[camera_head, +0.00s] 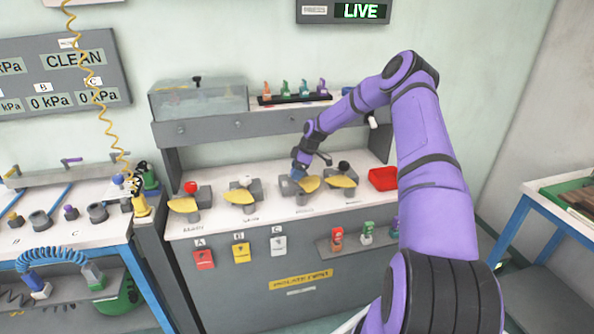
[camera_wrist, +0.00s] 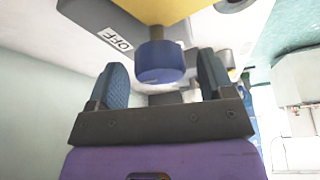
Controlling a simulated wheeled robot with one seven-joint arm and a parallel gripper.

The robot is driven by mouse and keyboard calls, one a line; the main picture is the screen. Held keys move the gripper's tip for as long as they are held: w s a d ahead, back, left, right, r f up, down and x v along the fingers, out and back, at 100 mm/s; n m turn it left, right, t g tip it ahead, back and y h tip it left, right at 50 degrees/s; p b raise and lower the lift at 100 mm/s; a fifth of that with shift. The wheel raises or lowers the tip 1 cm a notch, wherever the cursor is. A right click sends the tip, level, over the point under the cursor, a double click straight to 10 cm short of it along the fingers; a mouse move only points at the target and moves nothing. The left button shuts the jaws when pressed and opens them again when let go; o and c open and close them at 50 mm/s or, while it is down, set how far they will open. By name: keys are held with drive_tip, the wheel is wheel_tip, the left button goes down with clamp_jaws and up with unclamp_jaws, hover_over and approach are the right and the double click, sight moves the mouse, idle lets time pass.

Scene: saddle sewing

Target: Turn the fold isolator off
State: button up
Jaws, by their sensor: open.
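A row of isolators stands on the bench, each a grey block with a yellow lever. My gripper (camera_head: 300,168) is at the third from the left, whose yellow lever (camera_head: 309,184) shows; its label is too small to read, so I cannot confirm it is the fold one. In the wrist view a blue knob (camera_wrist: 160,62) on a short stem under the yellow lever (camera_wrist: 150,8) sits between the fingers of my open gripper (camera_wrist: 162,75), with gaps on both sides. An OFF label (camera_wrist: 117,39) is on the grey block beside it.
The neighbouring isolators have a red knob (camera_head: 190,187), a white knob (camera_head: 244,181) and a black knob (camera_head: 344,166). A red tray (camera_head: 382,179) lies at right. A shelf (camera_head: 240,127) runs behind, above the isolators. Coloured tags (camera_head: 204,259) hang on the front panel.

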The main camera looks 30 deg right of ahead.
sight(307, 180)
drive_tip(key=v, duration=1.1)
drive_tip(key=shift+s+f, duration=0.1)
drive_tip(key=s+a+r+m+h, duration=0.2)
drive_tip(key=s+a+r, duration=0.75)
drive_tip(key=r, duration=0.35)
drive_tip(key=s+a+r+m+h, duration=0.25)
drive_tip(key=s+a+r, duration=0.55)
drive_tip(key=a+r, duration=0.4)
drive_tip(key=s+a+r+m+t, duration=0.1)
drive_tip(key=s+a+r+m, duration=0.1)
drive_tip(key=s, duration=0.7)
drive_tip(key=s+a+r+m+t, duration=0.1)
drive_tip(key=s+a+r+m, duration=0.1)
drive_tip(key=s, duration=0.8)
drive_tip(key=s+a+r+m, duration=0.2)
drive_tip(key=s, duration=0.7)
drive_tip(key=shift+s+a+m+t+y, duration=0.25)
drive_tip(key=shift+s+m+t+y, duration=0.1)
drive_tip(key=shift+t+y, duration=0.1)
